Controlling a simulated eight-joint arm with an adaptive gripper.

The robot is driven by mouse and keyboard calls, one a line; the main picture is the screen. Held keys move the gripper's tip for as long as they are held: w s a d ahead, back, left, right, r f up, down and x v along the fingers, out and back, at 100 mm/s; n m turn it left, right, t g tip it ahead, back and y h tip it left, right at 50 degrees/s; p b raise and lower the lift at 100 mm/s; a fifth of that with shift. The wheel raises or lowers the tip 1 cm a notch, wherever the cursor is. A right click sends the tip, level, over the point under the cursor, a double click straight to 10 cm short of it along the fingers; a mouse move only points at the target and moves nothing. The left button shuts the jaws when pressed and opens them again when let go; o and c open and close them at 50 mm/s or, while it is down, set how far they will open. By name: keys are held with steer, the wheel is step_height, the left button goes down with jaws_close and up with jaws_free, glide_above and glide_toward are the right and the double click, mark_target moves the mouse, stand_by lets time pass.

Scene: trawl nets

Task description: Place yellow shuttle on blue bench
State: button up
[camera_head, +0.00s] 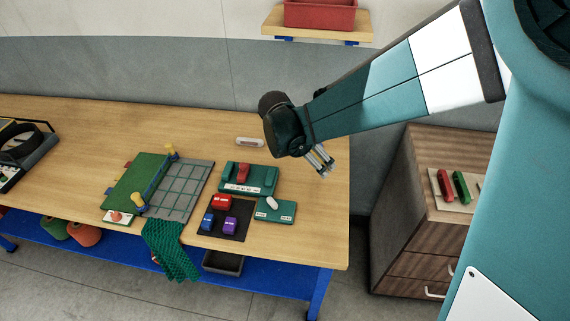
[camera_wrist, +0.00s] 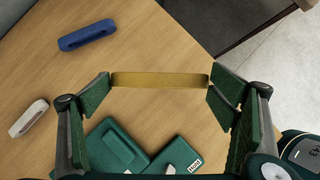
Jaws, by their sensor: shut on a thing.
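My gripper (camera_head: 320,160) is above the right end of the wooden-topped bench with blue legs and a blue lower shelf (camera_head: 85,145). In the wrist view my gripper (camera_wrist: 160,88) is shut on the yellow shuttle (camera_wrist: 160,80), a long thin bar spanning crosswise between the finger pads. The shuttle appears held above the bench top, which also shows in the wrist view (camera_wrist: 140,45). I cannot make out the shuttle in the head view.
A blue shuttle-like piece (camera_wrist: 87,35) and a whitish one (camera_wrist: 28,118) lie on the bench top. Green trays (camera_head: 248,178), a dark mat with small blocks (camera_head: 240,233) and a netting board (camera_head: 180,190) stand left of my gripper. A wooden cabinet (camera_head: 392,215) stands right.

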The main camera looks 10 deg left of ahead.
steer(key=b, duration=0.1)
glide_above(314, 180)
steer(key=s+a, duration=0.1)
steer(key=shift+s+a+f, duration=0.1)
steer(key=shift+s+f, duration=0.05)
steer(key=shift+f, duration=2.85)
steer(key=shift+f+b, duration=0.4)
steer(key=shift+f, duration=1.5)
steer(key=shift+f, duration=0.1)
steer(key=o, duration=0.4)
steer(key=shift+c, duration=0.2)
steer(key=o, duration=0.5)
steer(key=shift+c, duration=0.2)
steer(key=p+v, duration=0.2)
steer(key=v, duration=1)
